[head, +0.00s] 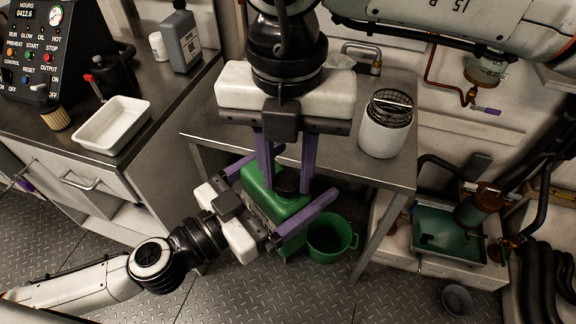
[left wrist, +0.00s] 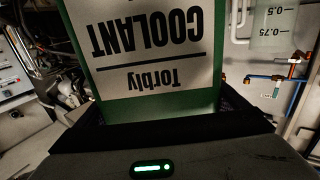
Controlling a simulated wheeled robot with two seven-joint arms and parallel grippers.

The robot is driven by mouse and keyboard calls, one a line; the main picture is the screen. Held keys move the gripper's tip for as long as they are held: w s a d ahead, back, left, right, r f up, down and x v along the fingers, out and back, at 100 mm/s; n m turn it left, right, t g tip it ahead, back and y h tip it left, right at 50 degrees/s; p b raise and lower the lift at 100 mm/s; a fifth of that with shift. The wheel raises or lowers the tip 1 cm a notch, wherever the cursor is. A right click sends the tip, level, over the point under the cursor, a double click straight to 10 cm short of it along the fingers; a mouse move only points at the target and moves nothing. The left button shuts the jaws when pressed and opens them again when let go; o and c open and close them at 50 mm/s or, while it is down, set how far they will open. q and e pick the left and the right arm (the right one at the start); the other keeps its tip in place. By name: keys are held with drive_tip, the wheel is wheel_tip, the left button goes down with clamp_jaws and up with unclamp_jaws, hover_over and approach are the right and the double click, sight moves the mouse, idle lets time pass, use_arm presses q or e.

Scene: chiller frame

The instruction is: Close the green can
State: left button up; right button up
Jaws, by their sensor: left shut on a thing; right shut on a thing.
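The green can (head: 289,208) is a boxy container with a black cap (head: 288,187) at its top. My left gripper (head: 305,172) is shut around the can's body from the lower left, a purple finger on either side. The left wrist view shows the can's white "Torbly COOLANT" label (left wrist: 152,45) close up, upside down in the picture. My right gripper (head: 287,179) comes down from above, its two purple fingers shut on the cap. The fingers partly hide the cap, so I cannot tell how far it is seated. The can's lower part is partly hidden.
A steel table (head: 397,168) stands behind the can, with a white canister (head: 384,137) at its right. A green bucket (head: 331,240) is just right of the can, low down. A white tray (head: 112,125) and grey bottle (head: 180,42) stand on the left counter.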

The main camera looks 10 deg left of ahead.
drive_tip(key=m, duration=0.4)
drive_tip(key=shift+w+r+m, duration=0.1)
drive_tip(key=shift+m, duration=0.3)
drive_tip(key=m, duration=0.5)
drive_tip(key=shift+a+m, duration=0.1)
drive_tip(key=shift+m, duration=0.3)
drive_tip(key=m, duration=0.3)
drive_tip(key=shift+m, duration=0.9)
drive_tip(key=shift+s+a+f+m, duration=0.15)
drive_tip(key=shift+s+f+m, duration=0.05)
drive_tip(key=shift+s+m, duration=0.45)
drive_tip(key=shift+w+m, duration=0.35)
drive_tip(key=shift+m, duration=0.4)
drive_tip(key=shift+s, duration=0.15)
drive_tip(key=o, duration=1.1)
